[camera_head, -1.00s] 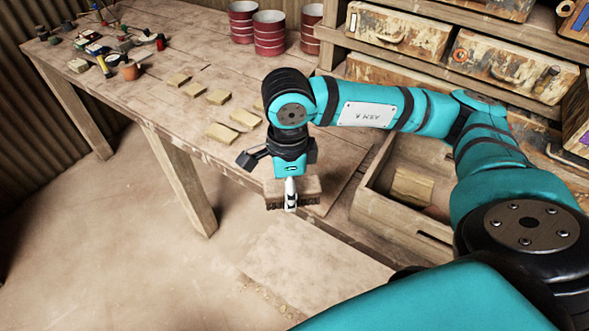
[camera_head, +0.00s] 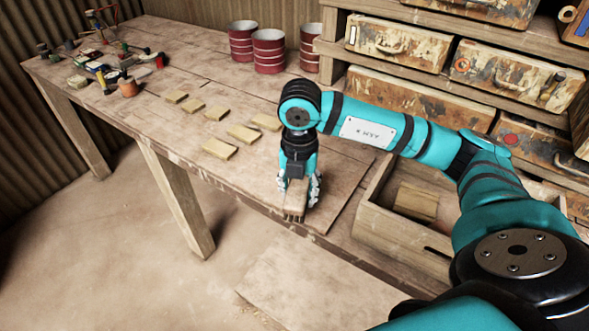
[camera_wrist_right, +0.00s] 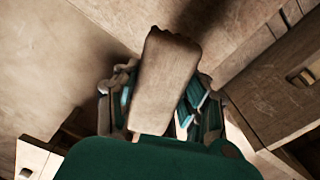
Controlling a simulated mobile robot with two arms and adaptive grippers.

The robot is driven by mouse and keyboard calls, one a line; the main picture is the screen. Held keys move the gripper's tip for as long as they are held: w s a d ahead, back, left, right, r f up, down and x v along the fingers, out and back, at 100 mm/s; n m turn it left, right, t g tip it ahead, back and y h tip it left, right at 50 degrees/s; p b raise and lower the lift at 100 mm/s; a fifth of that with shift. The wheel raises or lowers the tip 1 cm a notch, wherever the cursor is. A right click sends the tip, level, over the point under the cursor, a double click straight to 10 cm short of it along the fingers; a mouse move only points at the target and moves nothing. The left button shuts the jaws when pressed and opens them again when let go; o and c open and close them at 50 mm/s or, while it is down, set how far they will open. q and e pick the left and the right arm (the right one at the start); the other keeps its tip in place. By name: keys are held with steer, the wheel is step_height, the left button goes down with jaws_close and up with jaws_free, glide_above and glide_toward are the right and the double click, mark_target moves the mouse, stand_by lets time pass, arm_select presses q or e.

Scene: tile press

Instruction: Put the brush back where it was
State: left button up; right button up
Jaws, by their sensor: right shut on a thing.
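The brush (camera_head: 294,203) is a wooden block with dark bristles below, held near the front edge of the workbench. My right gripper (camera_head: 300,192) points down and is shut on it, one finger on each side. In the right wrist view the brush (camera_wrist_right: 165,75) shows as a pale wooden block between the two fingers of the gripper (camera_wrist_right: 160,100). I cannot tell whether the bristles touch the bench. My left gripper is not in view.
The workbench (camera_head: 160,140) carries several wooden tiles (camera_head: 243,133), red-striped cans (camera_head: 268,52) and small tools at the far left. An open wooden drawer or crate (camera_head: 390,226) with a wooden block inside stands right of the gripper. Shelves with cases (camera_head: 510,75) stand behind.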

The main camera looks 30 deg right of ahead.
steer(key=w+d, duration=0.1)
steer(key=w, duration=0.2)
steer(key=w+d+p, duration=0.1)
steer(key=w+d, duration=0.1)
steer(key=w, duration=0.1)
steer(key=w+d+f+p, duration=0.1)
steer(key=w+d, duration=0.1)
steer(key=w, duration=0.1)
steer(key=shift+w+d, duration=0.15)
steer(key=shift+f+p, duration=0.6)
steer(key=shift+f, duration=1.2)
steer(key=shift+f, duration=0.1)
steer(key=o, duration=1)
